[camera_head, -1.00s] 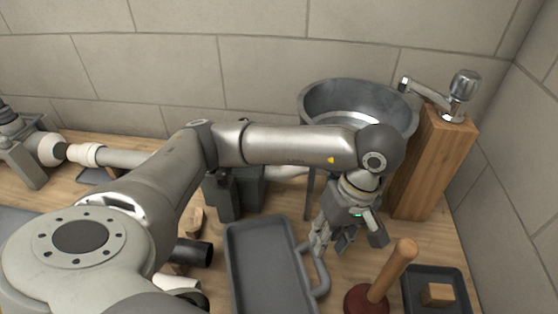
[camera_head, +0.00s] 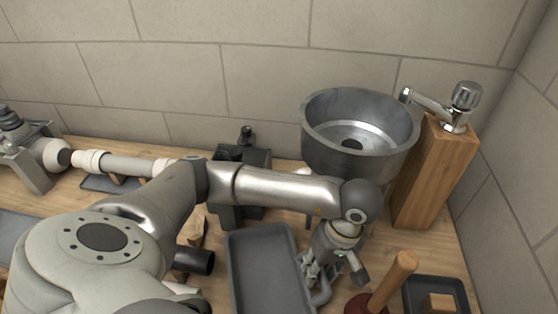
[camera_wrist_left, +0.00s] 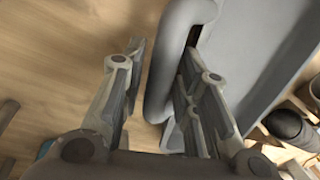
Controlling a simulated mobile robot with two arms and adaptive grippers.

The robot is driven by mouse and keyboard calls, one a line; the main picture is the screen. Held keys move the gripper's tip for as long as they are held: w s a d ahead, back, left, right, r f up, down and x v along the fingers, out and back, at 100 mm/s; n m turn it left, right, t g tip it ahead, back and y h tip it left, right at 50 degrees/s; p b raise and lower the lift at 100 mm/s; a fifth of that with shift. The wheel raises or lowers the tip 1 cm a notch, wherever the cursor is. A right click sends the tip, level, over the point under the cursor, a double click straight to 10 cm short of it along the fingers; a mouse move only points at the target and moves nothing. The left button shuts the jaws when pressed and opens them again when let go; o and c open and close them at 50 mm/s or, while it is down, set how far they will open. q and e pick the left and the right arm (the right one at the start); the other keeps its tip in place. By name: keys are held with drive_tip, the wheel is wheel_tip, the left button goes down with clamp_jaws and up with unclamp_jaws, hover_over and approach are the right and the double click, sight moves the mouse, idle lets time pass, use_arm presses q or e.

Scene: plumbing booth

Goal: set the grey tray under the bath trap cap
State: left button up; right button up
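The grey tray (camera_head: 268,268) lies on the wooden bench in the middle foreground, its bar handle (camera_head: 322,288) on its right side. In the left wrist view the tray (camera_wrist_left: 262,45) is at upper right and its handle (camera_wrist_left: 172,65) runs between my left fingers. My left gripper (camera_head: 313,283) points down at the handle; in the wrist view the gripper (camera_wrist_left: 163,58) is open, one finger on each side of the bar, with a gap showing on the left. I cannot make out which part is the bath trap cap. My right gripper is not in view.
A metal basin (camera_head: 360,135) stands behind my left wrist, beside a wooden post (camera_head: 435,175) with a tap. A plunger (camera_head: 390,285) and a small black tray (camera_head: 458,290) are at right. A black tube (camera_head: 195,260) lies left of the grey tray. A white pipe (camera_head: 135,165) runs at left.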

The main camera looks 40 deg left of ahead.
use_arm(q)
clamp_jaws()
drive_tip(key=shift+r, duration=0.1)
